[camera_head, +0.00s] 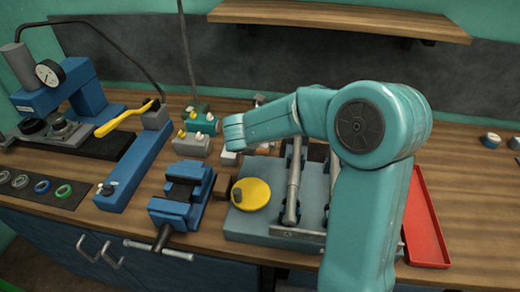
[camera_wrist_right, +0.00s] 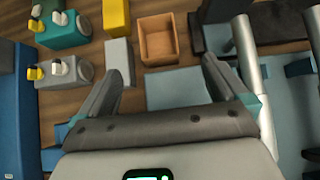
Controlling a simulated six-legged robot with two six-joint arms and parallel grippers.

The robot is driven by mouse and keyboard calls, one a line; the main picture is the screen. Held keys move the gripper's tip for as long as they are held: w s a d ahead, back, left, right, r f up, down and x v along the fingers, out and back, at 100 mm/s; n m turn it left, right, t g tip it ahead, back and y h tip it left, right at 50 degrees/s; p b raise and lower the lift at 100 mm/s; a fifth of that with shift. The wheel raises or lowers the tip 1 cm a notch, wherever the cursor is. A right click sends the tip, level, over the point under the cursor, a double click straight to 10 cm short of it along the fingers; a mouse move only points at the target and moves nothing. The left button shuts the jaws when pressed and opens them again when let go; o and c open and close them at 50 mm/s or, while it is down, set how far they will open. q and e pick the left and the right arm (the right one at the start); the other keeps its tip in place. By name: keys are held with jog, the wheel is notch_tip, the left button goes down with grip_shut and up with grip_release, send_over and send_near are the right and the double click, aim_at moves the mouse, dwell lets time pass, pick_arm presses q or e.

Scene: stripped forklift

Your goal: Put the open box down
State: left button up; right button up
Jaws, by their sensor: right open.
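The open box (camera_wrist_right: 158,38) is a small brown, square, open-topped box. In the right wrist view it appears to stand upright on the wooden bench, with its empty inside showing. My right gripper (camera_wrist_right: 162,73) is open and empty. The box lies beyond its two fingertips, roughly between their lines, and no finger touches it. In the head view my right arm reaches over the bench, but its jaws and the open box cannot be made out. My left gripper is in neither view.
In the wrist view a grey block (camera_wrist_right: 118,62), a yellow block (camera_wrist_right: 116,15) and a teal valve unit (camera_wrist_right: 64,30) stand left of the box. A metal cylinder (camera_wrist_right: 247,55) is to the right. In the head view, a blue vise (camera_head: 182,193) and red tray (camera_head: 424,225) flank the grey plate (camera_head: 262,228).

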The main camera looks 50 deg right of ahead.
jog(key=x, duration=0.9)
jog(key=p+x, duration=0.1)
jog(key=x, duration=0.4)
jog(key=shift+w+d, duration=0.15)
jog(key=shift+w, duration=0.15)
jog(key=shift+r, duration=0.1)
jog(key=c, duration=1.1)
